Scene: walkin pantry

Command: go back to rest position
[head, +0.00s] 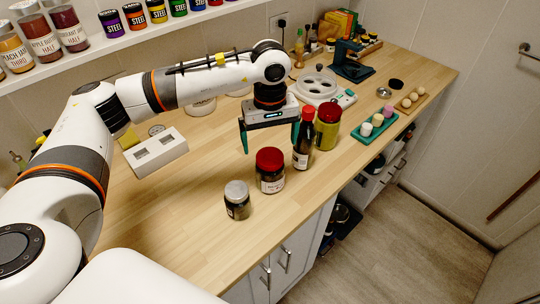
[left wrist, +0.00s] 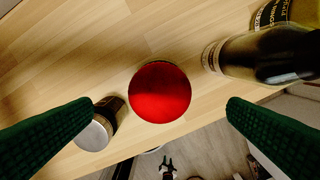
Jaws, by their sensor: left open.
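My left gripper (head: 271,135) is open and empty in the head view, held above the wooden counter just behind the red-lidded jar (head: 269,171). In the left wrist view its two green fingers (left wrist: 160,118) stand wide apart, with the jar's red lid (left wrist: 160,92) between them in the picture. I cannot tell the exact height over the lid. My white left arm reaches in from the left across the counter. My right gripper is in neither view.
A small grey-lidded jar (head: 237,200), a dark red-capped bottle (head: 303,138) and a red-lidded green jar (head: 327,126) stand nearby. A white box (head: 154,153) lies left. A green tray (head: 376,128) holds small cups. A shelf of jars (head: 110,40) runs above. Bare counter lies at front left.

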